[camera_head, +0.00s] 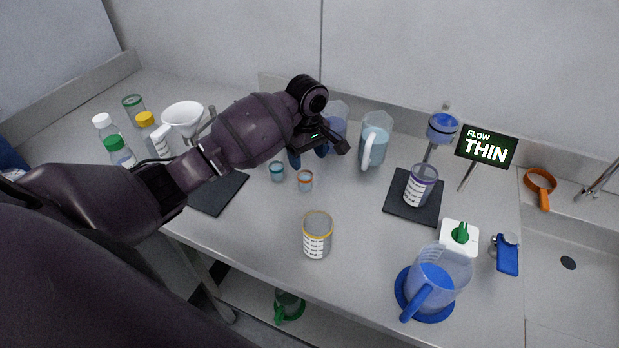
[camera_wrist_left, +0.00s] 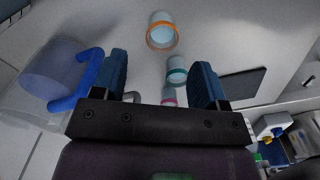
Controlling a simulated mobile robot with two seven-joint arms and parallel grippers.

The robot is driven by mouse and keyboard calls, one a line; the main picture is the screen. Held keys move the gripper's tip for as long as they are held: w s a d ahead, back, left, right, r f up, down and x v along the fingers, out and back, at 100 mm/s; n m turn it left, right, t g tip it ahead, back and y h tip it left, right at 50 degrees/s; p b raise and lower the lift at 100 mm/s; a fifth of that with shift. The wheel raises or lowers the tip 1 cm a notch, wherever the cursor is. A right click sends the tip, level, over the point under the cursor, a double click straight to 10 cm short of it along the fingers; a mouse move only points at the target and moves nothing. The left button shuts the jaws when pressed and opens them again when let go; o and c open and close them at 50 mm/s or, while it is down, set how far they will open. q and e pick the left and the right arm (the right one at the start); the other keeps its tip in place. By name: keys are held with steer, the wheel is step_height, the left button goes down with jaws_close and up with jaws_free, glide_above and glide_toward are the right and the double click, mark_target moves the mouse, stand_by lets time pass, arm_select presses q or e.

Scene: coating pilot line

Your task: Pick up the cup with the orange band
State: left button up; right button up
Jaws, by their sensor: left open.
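The small cup with the orange band (camera_head: 305,181) stands upright on the bench. In the left wrist view the orange-banded cup (camera_wrist_left: 162,36) is ahead of the fingertips, apart from them. My left gripper (camera_head: 308,155) is open and empty behind and above this cup in the head view. Its two blue fingers also frame the left wrist view (camera_wrist_left: 160,62). A similar cup with a teal band (camera_head: 277,171) stands just left of it; this teal-banded cup (camera_wrist_left: 177,74) shows nearer the right finger. A pink-banded cup (camera_wrist_left: 168,97) is partly hidden by the gripper. My right gripper is not in view.
A clear pitcher (camera_head: 375,145) stands right of the gripper, and a blue-handled pitcher (camera_wrist_left: 55,75) is close to the left finger. A yellow-rimmed jar (camera_head: 317,240) stands in front. Dark mats (camera_head: 397,207) lie on both sides.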

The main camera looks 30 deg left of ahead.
mark_target(307, 189)
arm_select(q)
steer(key=f, duration=0.9)
steer(key=shift+s+d+f+p, duration=0.1)
steer(key=shift+s+f+p, duration=0.2)
steer(key=shift+c, duration=0.5)
steer(key=c, duration=0.9)
steer(key=shift+r, duration=0.15)
